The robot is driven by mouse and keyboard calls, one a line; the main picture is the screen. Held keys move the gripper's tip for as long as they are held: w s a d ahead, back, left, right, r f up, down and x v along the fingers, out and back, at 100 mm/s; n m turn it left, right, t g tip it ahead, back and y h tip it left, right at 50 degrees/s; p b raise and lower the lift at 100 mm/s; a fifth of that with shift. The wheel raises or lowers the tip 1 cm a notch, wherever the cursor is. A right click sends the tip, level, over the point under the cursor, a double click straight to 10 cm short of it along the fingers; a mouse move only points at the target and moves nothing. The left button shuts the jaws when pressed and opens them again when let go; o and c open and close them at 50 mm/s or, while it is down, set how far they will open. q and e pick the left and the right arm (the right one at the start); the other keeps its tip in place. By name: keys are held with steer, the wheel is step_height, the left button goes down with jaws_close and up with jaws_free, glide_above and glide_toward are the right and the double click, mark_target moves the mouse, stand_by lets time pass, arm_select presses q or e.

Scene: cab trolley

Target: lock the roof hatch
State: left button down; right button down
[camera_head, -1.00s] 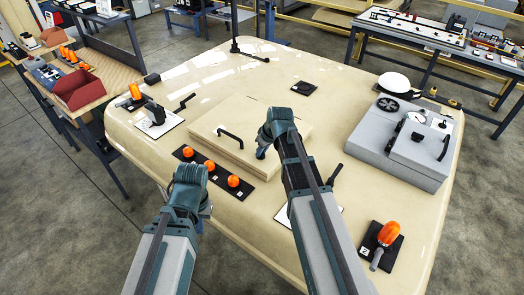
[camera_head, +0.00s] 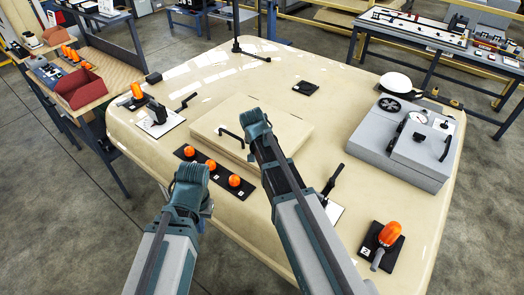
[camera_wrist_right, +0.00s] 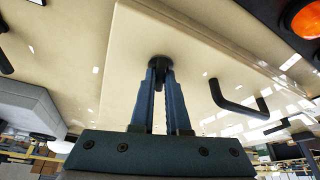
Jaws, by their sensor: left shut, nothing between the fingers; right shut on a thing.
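The roof hatch (camera_head: 285,130) is a beige square panel lying flat on the cab roof. Its black bar handle (camera_head: 231,138) also shows in the right wrist view (camera_wrist_right: 238,102). My right gripper (camera_wrist_right: 160,76) is shut on a dark round knob (camera_wrist_right: 160,61) on the hatch, beside the handle. In the head view my right arm hides the knob and the fingertips. My left gripper (camera_head: 205,209) is shut and empty near the roof's front edge, its fingers mostly hidden by its wrist.
Three orange lamps (camera_head: 212,166) on a black strip stand in front of the hatch. A black lever (camera_head: 333,180) on a white plate is right of my right arm. A grey unit (camera_head: 400,145) stands at the right, and an orange lamp (camera_head: 389,233) at the front right.

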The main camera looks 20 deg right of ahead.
steer(key=shift+a+m+g+h, duration=0.1)
steer(key=shift+m+g+h, duration=0.45)
steer(key=shift+m, duration=1.35)
steer(key=c, duration=0.9)
jaws_free()
steer(key=shift+r, duration=0.1)
steer(key=p+v, duration=1.2)
steer(key=v, duration=0.1)
steer(key=shift+a+r+p, duration=0.15)
steer(key=shift+r+p, duration=0.15)
steer(key=shift+p, duration=0.1)
